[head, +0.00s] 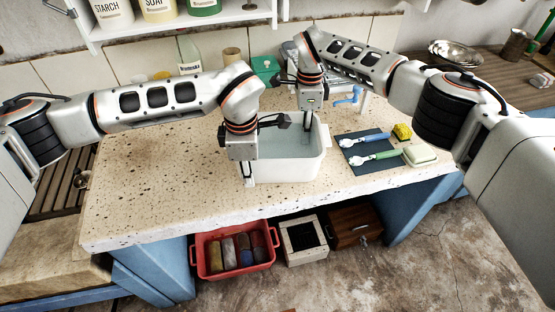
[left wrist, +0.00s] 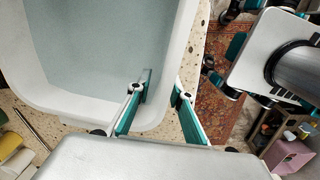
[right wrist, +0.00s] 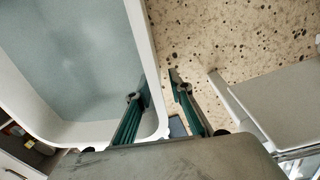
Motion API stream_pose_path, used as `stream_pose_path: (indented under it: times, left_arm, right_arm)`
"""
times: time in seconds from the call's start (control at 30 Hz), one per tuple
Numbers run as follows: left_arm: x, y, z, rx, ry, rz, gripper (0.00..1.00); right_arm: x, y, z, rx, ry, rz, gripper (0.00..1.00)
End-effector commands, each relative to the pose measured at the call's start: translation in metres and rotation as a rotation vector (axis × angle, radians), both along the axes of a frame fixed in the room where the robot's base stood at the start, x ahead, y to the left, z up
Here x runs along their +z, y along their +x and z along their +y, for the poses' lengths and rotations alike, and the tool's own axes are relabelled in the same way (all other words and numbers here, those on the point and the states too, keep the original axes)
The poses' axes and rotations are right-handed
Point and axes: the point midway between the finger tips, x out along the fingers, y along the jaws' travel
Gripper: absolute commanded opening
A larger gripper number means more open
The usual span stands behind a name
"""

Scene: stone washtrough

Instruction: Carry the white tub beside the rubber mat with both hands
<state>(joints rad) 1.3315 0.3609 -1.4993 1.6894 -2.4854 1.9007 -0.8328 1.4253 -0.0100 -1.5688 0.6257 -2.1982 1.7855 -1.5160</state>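The white tub (head: 295,168) stands upright on the speckled stone counter, just left of the dark rubber mat (head: 372,167). Its inside looks bluish grey. My left gripper (head: 249,178) is at its near left side; in the left wrist view (left wrist: 164,88) its fingers are apart, one inside the tub (left wrist: 105,55) and one outside the wall. My right gripper (head: 309,118) is at the far side, its fingertips partly hidden. In the right wrist view (right wrist: 157,85) its fingers are also apart on either side of the tub's rim (right wrist: 147,60). I see no grip on the wall.
Two brushes (head: 375,157) lie on the mat. A yellow sponge (head: 402,132) and a pale soap-like block (head: 420,154) are beside it. The counter's left half (head: 150,165) is clear.

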Motion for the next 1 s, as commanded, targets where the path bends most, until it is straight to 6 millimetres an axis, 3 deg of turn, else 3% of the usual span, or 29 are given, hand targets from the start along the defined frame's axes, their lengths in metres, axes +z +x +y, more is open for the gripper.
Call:
stream_pose_path:
  times: [0.5, 0.77, 1.0]
  left_arm:
    - [0.095, -0.005, 0.0, 0.001, 0.001, -0.004, 0.21]
    - [0.112, -0.007, 0.0, 0.001, 0.001, 0.0, 0.21]
    - [0.112, -0.007, 0.0, 0.001, 0.001, 0.0, 0.21]
  right_arm:
    - [0.0, 0.0, 0.0, 0.0, 0.0, 0.0, 0.21]
    - [0.003, 0.0, 0.0, 0.0, 0.0, -0.001, 0.21]
    - [0.039, 0.004, 0.0, 0.0, 0.0, -0.004, 0.21]
